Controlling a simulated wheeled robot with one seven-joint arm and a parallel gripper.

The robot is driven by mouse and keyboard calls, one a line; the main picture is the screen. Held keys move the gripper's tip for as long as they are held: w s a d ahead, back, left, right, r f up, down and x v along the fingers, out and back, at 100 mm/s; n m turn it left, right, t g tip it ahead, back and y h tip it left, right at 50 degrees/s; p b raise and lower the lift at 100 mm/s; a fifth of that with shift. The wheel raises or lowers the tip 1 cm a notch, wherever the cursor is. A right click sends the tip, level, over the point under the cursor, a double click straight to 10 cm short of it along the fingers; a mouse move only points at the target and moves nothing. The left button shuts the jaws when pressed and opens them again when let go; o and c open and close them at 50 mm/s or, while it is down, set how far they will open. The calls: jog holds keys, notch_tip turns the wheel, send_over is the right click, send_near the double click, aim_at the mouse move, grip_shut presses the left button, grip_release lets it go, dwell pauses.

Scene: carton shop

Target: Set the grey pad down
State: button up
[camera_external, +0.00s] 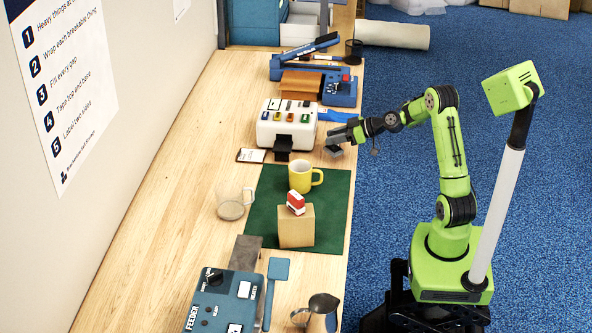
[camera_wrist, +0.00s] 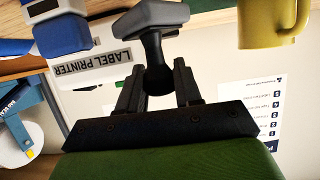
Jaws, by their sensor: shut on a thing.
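The grey pad (camera_wrist: 153,15) has a black stem and a dark knob. My gripper (camera_wrist: 156,82) is shut on the knob, with one finger on each side, and the pad shows beyond the fingertips. In the external view my gripper (camera_external: 348,132) reaches in from the right over the table's right edge, beside the label printer (camera_external: 285,128). The pad (camera_external: 334,150) hangs below it there. It looks held in the air, but I cannot tell its height. The pad's underside is hidden.
A green mat (camera_external: 262,220) holds a yellow mug (camera_external: 300,176) and a cardboard box (camera_external: 296,228) with a red stamp on top. A small card (camera_external: 251,155) lies near the printer. Bare wood (camera_external: 180,190) is free at left.

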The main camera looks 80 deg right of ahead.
aim_at(335, 145)
jog(key=shift+f+b, duration=0.4)
jog(key=shift+f, duration=1.4)
jog(key=shift+f+b, duration=0.2)
jog(key=shift+b, duration=0.1)
jog(key=o, duration=1.1)
jog(key=shift+c, duration=0.2)
